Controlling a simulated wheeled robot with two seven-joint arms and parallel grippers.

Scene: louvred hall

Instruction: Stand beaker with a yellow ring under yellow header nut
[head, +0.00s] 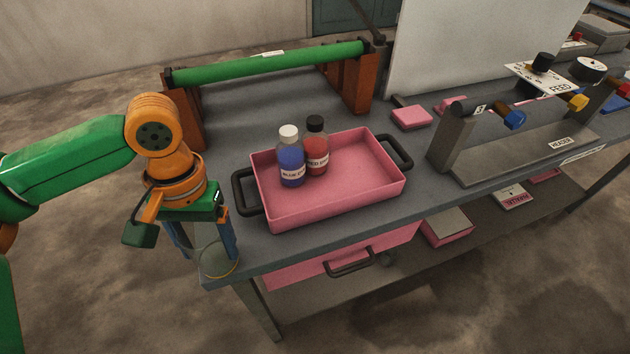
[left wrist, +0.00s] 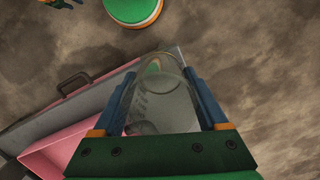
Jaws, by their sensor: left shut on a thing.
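A clear glass beaker (head: 219,264) with a yellow ring around its lower part is at the bench's near left corner. My left gripper (head: 207,243) points down and is shut on it, with blue fingers on both sides. The beaker (left wrist: 158,95) also shows between the fingers in the left wrist view. I cannot tell whether its base touches the bench. The yellow header nut (head: 578,102) is on the grey header (head: 452,140) at the right of the bench, far from the gripper. A blue nut (head: 514,119) is left of it.
A pink tray (head: 348,180) with black handles, holding a blue-dye bottle (head: 291,160) and a red-dye bottle (head: 316,150), stands between beaker and header. A green bar (head: 270,62) on brown posts is behind. A pink block (head: 411,117) lies left of the header.

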